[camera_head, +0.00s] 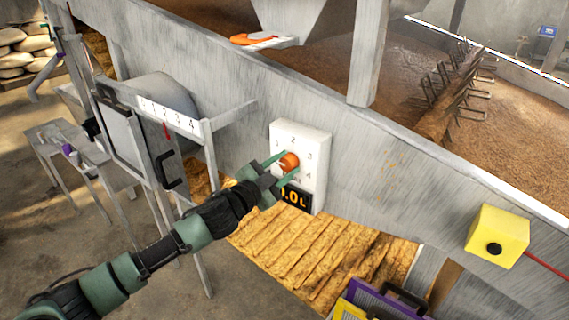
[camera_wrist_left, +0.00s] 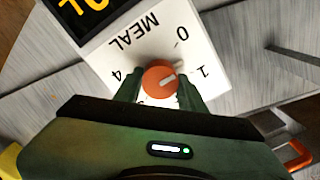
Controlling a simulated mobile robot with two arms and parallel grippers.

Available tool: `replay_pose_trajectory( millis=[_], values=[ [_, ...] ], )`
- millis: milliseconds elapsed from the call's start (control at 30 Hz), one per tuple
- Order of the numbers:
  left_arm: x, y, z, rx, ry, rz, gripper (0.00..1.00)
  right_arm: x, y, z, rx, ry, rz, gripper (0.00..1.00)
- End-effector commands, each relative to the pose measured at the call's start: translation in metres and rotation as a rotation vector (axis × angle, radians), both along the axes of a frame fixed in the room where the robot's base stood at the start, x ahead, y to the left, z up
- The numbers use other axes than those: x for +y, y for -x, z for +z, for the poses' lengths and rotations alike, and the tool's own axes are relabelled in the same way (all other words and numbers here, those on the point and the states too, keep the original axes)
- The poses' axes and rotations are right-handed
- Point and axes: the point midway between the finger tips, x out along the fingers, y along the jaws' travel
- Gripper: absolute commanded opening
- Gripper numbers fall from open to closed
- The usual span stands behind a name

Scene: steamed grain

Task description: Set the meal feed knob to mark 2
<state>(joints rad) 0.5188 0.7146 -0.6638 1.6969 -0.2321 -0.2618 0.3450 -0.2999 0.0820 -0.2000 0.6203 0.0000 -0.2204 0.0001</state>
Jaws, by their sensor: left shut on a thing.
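The orange meal feed knob (camera_head: 289,161) sits on a white panel (camera_head: 318,140) fixed to the grey metal wall. My left gripper (camera_head: 283,164) reaches it from the lower left, its green fingers closed on either side of the knob. In the left wrist view the knob (camera_wrist_left: 160,82) is between both fingertips (camera_wrist_left: 160,90), and its white pointer line points roughly toward mark 1. Marks 0, 1 and 4 and the word MEAL show there upside down; mark 2 is hidden by the gripper. In the head view marks 2, 3 and 4 show. My right gripper is not in view.
A black display with orange digits (camera_head: 293,198) sits under the knob, partly covered by the gripper. A lever scale (camera_head: 165,115) with a red pointer stands to the left. A yellow box with a black button (camera_head: 497,236) is at the right.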

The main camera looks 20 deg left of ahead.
Motion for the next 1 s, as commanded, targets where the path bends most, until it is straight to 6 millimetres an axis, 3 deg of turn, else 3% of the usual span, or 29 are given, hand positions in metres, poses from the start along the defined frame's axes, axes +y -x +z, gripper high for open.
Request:
replay_pose_trajectory(
  millis=[1000],
  values=[
    [-0.001,0.001,-0.002,-0.330,-0.911,-0.002,0.00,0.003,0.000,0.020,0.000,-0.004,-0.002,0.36]
  ],
)
